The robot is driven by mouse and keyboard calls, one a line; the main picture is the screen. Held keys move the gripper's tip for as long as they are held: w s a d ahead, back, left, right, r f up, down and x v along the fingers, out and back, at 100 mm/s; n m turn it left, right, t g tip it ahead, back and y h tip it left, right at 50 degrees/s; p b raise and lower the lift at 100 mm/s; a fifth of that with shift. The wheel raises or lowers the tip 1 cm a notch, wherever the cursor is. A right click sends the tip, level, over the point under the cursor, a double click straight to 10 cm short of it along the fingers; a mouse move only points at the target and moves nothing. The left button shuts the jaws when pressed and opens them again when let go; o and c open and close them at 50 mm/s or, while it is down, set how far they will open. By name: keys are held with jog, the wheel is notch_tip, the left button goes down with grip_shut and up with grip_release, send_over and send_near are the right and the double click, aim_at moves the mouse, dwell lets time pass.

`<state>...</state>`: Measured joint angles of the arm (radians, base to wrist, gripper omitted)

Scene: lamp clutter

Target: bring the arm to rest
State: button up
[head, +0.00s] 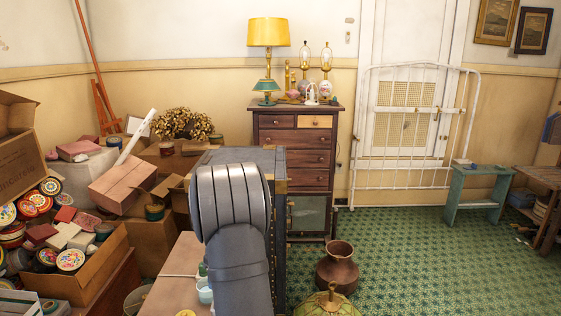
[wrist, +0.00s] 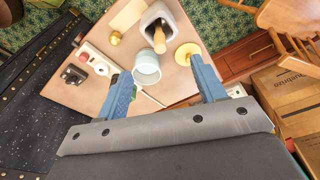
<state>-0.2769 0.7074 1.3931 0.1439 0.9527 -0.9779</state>
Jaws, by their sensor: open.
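My gripper (wrist: 160,68) shows in the wrist view with its two blue fingers spread wide and nothing held between them. It points down over a light brown tabletop (wrist: 84,97). A pale blue cup (wrist: 147,72) stands on the top and appears between the fingers, with a gap on each side. In the head view my grey arm (head: 236,225) rises in the foreground and hides part of the tabletop (head: 170,272). The gripper's fingers cannot be seen there.
A grey holder (wrist: 176,20) with a wooden-handled thing, a yellow disc (wrist: 186,52) and a power strip (wrist: 97,60) lie around the cup. A dark trunk (head: 280,190) stands behind the arm. Boxes (head: 130,185) crowd the left.

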jog(key=f, duration=0.5)
jog(key=shift+w+a, duration=0.1)
jog(key=shift+a, duration=0.25)
dwell(1.1)
